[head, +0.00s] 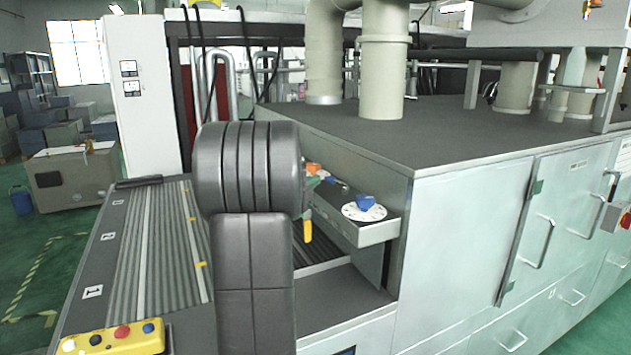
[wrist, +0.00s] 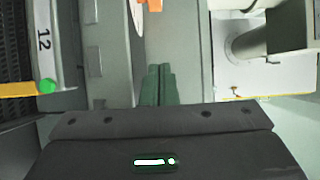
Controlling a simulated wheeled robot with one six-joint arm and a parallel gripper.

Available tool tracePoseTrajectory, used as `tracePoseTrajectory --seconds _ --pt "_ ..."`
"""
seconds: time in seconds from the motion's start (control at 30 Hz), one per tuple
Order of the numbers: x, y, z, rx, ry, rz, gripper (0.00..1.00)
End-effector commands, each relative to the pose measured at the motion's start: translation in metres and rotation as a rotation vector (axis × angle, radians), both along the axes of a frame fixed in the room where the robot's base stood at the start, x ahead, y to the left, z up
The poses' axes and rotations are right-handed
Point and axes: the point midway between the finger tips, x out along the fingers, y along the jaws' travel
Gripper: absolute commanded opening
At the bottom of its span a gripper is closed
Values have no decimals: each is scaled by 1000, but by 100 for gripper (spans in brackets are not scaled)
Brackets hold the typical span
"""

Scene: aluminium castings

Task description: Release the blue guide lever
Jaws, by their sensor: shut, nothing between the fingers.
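A blue knob-like handle (head: 365,203) sits on a round white dial (head: 350,213) on the grey ledge right of my arm in the head view. I cannot tell for sure that it is the blue guide lever. No blue part shows in the wrist view. My gripper (wrist: 160,72) has its two green fingers together, with nothing between them. They point at a grey surface, below an orange part (wrist: 152,5) at the top edge. In the head view my dark arm hides most of the gripper and part of the ledge.
A yellow handle (head: 308,229) hangs beside my arm. A ribbed conveyor bed (head: 150,235) runs at left, with a yellow button box (head: 112,338) at its front. A grey cabinet (head: 460,240) fills the right. In the wrist view, a green-tipped yellow bar (wrist: 20,89) is at left.

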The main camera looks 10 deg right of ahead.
Motion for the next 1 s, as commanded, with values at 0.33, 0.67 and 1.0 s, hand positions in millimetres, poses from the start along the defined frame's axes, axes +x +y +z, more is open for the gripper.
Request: tracePoseTrajectory --seconds 0.33,0.67,1.0 --pt "6 63 -2 1 -1 3 0" --pt "12 102 0 0 -1 0 0" --pt "12 105 1 1 -1 -1 0"
